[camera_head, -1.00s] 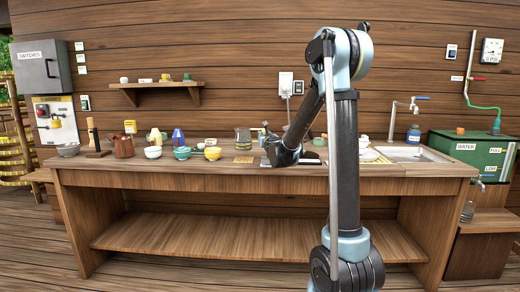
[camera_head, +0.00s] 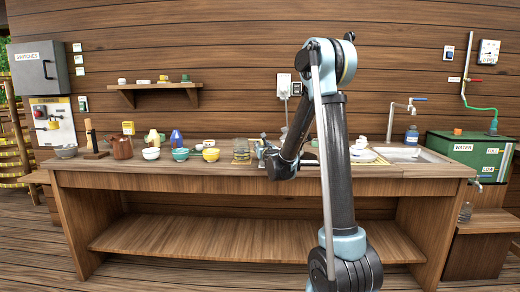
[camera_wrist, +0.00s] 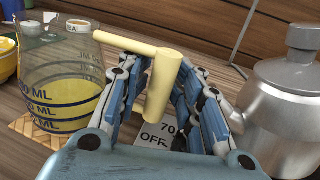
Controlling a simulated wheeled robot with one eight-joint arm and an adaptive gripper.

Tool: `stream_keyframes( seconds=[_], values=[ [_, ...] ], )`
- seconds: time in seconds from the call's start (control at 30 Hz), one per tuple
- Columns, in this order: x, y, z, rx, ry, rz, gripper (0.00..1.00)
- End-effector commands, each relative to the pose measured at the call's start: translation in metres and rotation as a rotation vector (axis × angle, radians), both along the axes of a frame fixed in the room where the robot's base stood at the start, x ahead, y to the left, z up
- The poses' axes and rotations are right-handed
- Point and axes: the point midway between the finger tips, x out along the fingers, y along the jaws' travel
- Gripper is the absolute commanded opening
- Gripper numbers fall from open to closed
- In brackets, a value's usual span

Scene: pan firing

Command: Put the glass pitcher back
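The glass pitcher (camera_wrist: 62,82) stands upright at the left of the wrist view, with blue measuring lines and a yellowish look in its lower part. Its pale yellow handle (camera_wrist: 160,85) reaches right from its neck and then down. The pitcher's base is at the woven orange mat (camera_wrist: 22,130) and seems to rest on it. My gripper (camera_wrist: 165,72) has its fingers on both sides of the handle and appears shut on it. In the head view, the pitcher (camera_head: 241,150) stands just left of my gripper (camera_head: 262,153).
A silver kettle (camera_wrist: 285,95) is close at the right of my gripper. A label (camera_wrist: 160,135) reading "70" and "OFF" lies below. A yellow bowl (camera_head: 211,154) stands left of the pitcher, with other bowls farther left. The sink (camera_head: 415,154) is at the right.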

Motion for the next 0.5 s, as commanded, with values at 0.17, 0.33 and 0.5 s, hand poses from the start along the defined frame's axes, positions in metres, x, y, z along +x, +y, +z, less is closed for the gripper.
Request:
stream_keyframes(
  seconds=[0.17,0.33,0.5],
  values=[
    [0.0,0.0,0.0,0.0,0.0,0.0,0.37],
    [0.0,0.0,0.001,0.0,0.0,0.0,0.37],
    [-0.013,-0.003,0.002,0.0,0.0,0.0,0.37]
  ],
)
